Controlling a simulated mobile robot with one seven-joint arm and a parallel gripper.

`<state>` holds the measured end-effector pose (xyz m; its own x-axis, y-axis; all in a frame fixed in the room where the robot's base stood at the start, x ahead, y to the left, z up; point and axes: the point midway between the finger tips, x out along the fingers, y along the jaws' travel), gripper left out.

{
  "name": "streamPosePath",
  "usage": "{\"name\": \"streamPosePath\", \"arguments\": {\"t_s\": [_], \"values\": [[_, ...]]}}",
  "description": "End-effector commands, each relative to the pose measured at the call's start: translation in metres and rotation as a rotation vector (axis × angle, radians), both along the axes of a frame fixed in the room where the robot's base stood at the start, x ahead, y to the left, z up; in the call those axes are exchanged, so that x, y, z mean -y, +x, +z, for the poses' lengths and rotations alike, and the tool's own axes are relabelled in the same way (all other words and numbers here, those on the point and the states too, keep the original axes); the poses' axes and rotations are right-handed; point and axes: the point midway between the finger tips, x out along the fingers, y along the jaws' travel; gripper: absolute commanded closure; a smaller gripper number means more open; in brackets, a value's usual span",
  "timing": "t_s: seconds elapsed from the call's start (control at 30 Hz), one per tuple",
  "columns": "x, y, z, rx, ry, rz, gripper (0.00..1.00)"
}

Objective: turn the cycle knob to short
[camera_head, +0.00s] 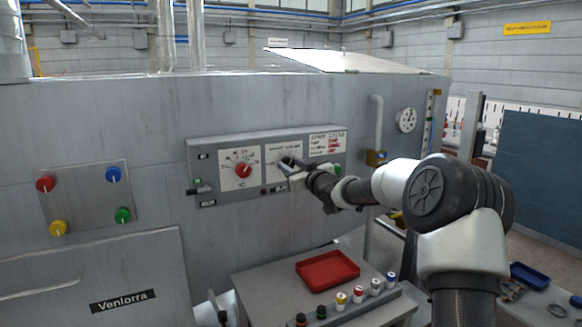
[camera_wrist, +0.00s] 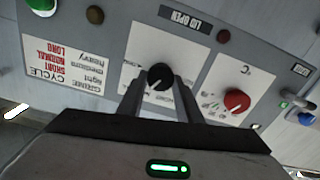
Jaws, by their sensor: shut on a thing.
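The black cycle knob (camera_wrist: 160,76) sits on a white dial plate in the middle of the grey control panel (camera_head: 210,158). In the wrist view its pale pointer line shows, and the dial lettering is partly hidden by my fingers. My gripper (camera_wrist: 160,88) is shut on the black knob, one finger on each side. In the head view my gripper (camera_head: 288,166) reaches the panel from the right and hides most of the knob. A printed chart (camera_wrist: 58,62) beside the dial reads CYCLE with SHORT, NORMAL and LONG in red.
A red knob (camera_head: 243,170) on its own dial is close beside the black one. A toggle switch (camera_wrist: 296,100) is at the panel's end. Below stands a table with a red tray (camera_head: 327,270) and several small bottles. Coloured knobs sit on a plate (camera_head: 84,194) at left.

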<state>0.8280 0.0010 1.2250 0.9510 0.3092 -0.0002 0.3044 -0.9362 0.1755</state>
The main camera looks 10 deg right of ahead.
Motion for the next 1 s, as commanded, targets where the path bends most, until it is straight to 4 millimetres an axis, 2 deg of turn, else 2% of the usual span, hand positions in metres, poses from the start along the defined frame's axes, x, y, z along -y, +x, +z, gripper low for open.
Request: {"name": "streamPosePath", "arguments": {"t_s": [0.27, 1.0], "values": [[-0.0017, -0.0003, -0.0035, 0.048, -0.145, 0.001, 0.90], [-0.0035, -0.0011, -0.0048, 0.250, -0.769, 0.000, 0.90]]}}
